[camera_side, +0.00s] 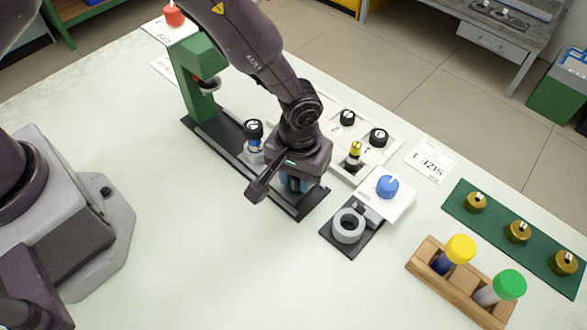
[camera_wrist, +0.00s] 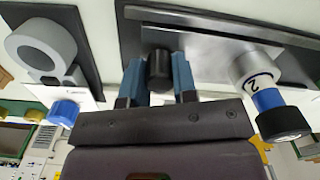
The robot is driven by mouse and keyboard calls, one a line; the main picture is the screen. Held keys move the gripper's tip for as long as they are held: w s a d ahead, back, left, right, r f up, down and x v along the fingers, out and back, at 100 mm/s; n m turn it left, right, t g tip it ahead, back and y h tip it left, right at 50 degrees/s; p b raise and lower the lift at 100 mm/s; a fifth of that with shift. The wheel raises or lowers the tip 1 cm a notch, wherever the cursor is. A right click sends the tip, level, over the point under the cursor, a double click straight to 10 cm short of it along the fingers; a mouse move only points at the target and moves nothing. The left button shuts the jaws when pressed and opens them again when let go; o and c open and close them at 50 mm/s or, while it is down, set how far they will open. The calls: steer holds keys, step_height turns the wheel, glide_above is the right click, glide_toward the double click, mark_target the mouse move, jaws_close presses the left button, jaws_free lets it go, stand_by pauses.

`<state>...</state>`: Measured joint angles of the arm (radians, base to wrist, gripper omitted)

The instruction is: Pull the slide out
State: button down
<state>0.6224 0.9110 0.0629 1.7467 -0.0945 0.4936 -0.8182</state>
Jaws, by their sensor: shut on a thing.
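The slide (camera_wrist: 215,45) is a grey metal strip on a dark base plate (camera_side: 222,134) that runs out from a green press (camera_side: 197,75). A black knob (camera_wrist: 159,66) stands at its near end. My gripper (camera_wrist: 158,82) is shut on this knob, with one blue finger on each side.
A grey ring (camera_side: 348,226) on a dark plate and a blue-capped piece (camera_side: 387,187) are to the right. A white tray (camera_side: 399,139) with black-capped pieces lies behind my gripper. A wooden rack (camera_side: 428,267) stands at front right. The table left of the plate is clear.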

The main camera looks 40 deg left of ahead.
steer(key=c, duration=1.1)
jaws_free()
steer(key=shift+d, duration=0.45)
steer(key=shift+o, duration=1)
steer(key=shift+a, duration=0.15)
step_height(320, 180, up, 13)
steer(key=s+a+r+m+t, duration=0.1)
steer(key=s+a+r+t, duration=0.1)
steer(key=s+a+r, duration=0.5)
steer(key=s+a+r+m+t, duration=0.2)
steer(key=s+a+r, duration=0.6)
steer(key=a+r, duration=0.4)
steer(key=a+t, duration=0.1)
steer(key=a, duration=0.3)
steer(key=shift+s+m+t, duration=0.2)
steer(key=shift+m+t, duration=0.1)
